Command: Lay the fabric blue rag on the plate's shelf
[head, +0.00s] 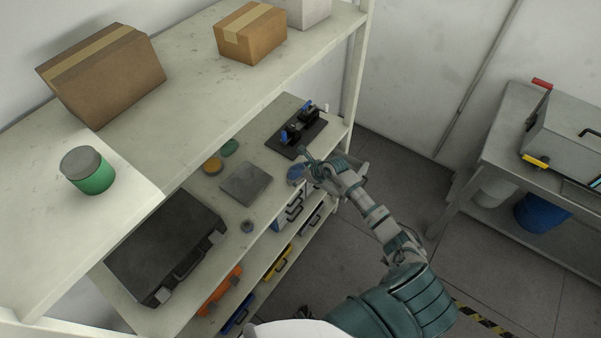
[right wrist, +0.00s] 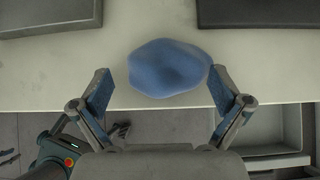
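The blue rag (head: 295,173) lies crumpled at the front edge of the middle shelf (head: 262,133). It shows whole in the right wrist view (right wrist: 168,67), overhanging no visible edge. The plate looks to be the flat grey square (head: 246,183) on that same shelf, left of the rag; a grey slab corner shows top left in the wrist view (right wrist: 40,16). My right gripper (head: 309,168) is at the shelf front beside the rag. Its fingers (right wrist: 158,90) are spread, with the rag ahead between them, close to the right finger. I cannot tell whether they touch. My left gripper is not in view.
A black fixture (head: 297,137) stands right of the rag. A dark case (head: 165,245), round green and yellow items (head: 213,165) and a small round piece (head: 247,227) share the shelf. The upper shelf (head: 190,110) hangs above. Drawers (head: 290,212) sit below.

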